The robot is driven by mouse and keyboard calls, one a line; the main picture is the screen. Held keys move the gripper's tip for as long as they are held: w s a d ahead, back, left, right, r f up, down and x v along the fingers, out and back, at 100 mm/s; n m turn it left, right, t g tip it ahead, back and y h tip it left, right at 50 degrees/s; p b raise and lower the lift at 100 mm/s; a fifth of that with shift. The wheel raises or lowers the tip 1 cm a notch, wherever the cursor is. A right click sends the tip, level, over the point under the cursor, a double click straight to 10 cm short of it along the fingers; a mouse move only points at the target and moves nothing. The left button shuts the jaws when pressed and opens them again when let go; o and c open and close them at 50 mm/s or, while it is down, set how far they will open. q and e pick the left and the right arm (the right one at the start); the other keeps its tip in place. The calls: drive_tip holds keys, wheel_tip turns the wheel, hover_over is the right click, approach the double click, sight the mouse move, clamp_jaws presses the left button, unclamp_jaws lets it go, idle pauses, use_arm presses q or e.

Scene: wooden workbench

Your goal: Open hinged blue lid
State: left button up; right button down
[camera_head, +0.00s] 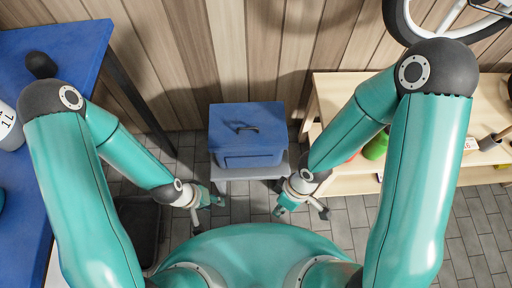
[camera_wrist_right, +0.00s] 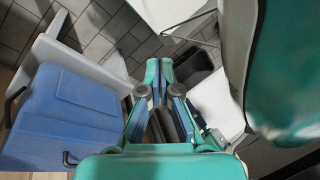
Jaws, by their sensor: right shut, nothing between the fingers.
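A blue box with a blue lid (camera_head: 246,122) stands on a small grey stand (camera_head: 248,172) in the middle of the head view. The lid lies flat and looks closed, with a dark handle on top. The box (camera_wrist_right: 70,118) also shows at the left of the right wrist view. My left gripper (camera_head: 212,199) hangs in front and to the left of the box, apart from it; whether its fingers are open is too small to tell. My right gripper (camera_head: 283,208) is in front and to the right, shut and empty. Its fingers (camera_wrist_right: 160,72) point away from the box.
A blue table (camera_head: 75,45) stands at the left with a white bottle (camera_head: 9,128) on it. A light wooden shelf (camera_head: 345,90) at the right holds a green item (camera_head: 376,146). A wooden wall is close behind the box. Grey tiled floor lies in front.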

wheel_tip(320, 180, down, 6)
drive_tip(key=d+n+h+b, duration=0.2)
drive_tip(key=n+h+b, duration=0.1)
drive_tip(key=n+b, duration=0.35)
drive_tip(key=n+t+b, duration=1.6)
drive_tip(key=n+b, duration=0.3)
drive_tip(key=b, duration=0.1)
approach(255, 140)
drive_tip(key=r, duration=0.1)
drive_tip(key=p+x, duration=0.1)
drive_tip(key=x, duration=0.2)
drive_tip(key=p+x, duration=0.1)
drive_tip(key=x, duration=0.1)
drive_tip(key=p+x, duration=0.1)
drive_tip(key=x, duration=0.2)
drive_tip(key=shift+w+r, duration=0.3)
drive_tip(key=shift+w, duration=0.15)
drive_tip(key=shift+w+f, duration=0.15)
drive_tip(key=shift+w, duration=0.25)
use_arm(q)
wheel_tip(255, 140, down, 27)
drive_tip(key=shift+r, duration=0.2)
